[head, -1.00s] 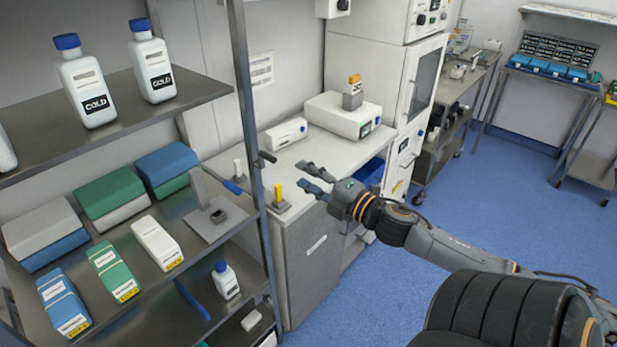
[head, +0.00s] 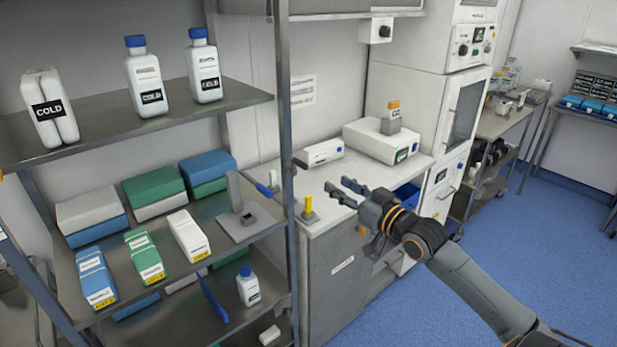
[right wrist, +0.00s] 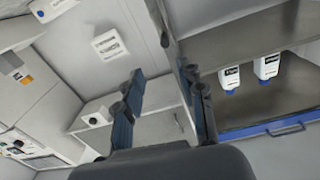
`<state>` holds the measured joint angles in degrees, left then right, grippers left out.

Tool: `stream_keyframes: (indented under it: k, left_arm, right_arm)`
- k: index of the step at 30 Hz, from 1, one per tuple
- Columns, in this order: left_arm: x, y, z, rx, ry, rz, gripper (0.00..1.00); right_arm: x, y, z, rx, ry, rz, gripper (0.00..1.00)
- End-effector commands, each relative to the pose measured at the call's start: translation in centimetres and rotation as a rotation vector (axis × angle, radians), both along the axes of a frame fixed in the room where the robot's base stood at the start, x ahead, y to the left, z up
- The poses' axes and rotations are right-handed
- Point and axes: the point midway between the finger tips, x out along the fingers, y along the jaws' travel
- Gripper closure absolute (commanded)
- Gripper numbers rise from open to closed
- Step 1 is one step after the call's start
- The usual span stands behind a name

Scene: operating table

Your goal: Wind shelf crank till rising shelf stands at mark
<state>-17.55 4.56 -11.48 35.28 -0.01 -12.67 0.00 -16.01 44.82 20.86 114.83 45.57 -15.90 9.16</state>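A metal shelf rack stands at left in the head view. Its upper shelf (head: 105,122) bears white bottles marked COLD; its middle shelf (head: 215,268) bears boxes and packs. A small dark crank-like handle (head: 299,163) sticks out at the rack's right post; I cannot tell for certain that it is the crank. No height mark can be made out. My right gripper (head: 341,190) is open and empty, right of the post and apart from it, over the counter. Its spread fingers also show in the right wrist view (right wrist: 162,76). My left gripper is not in view.
A yellow-topped grey block (head: 308,208) sits on the counter (head: 335,207), between post and gripper. White devices (head: 388,142) stand at the back. The blue floor (head: 410,310) is clear at right.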

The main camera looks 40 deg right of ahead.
Motion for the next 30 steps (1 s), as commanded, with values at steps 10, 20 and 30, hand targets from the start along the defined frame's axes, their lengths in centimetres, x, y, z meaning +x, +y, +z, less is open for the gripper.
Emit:
stream_keyframes:
  k: [10,20,30]
  left_arm:
    - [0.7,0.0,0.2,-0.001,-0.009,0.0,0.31]
    - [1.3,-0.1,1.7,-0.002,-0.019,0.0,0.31]
    - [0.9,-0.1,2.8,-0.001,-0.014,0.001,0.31]
  right_arm:
    - [1.6,0.6,0.4,0.161,0.006,0.028,0.61]
    - [6.4,1.0,0.5,0.156,0.005,0.027,0.61]
    - [11.7,1.4,0.5,0.155,0.005,0.027,0.61]
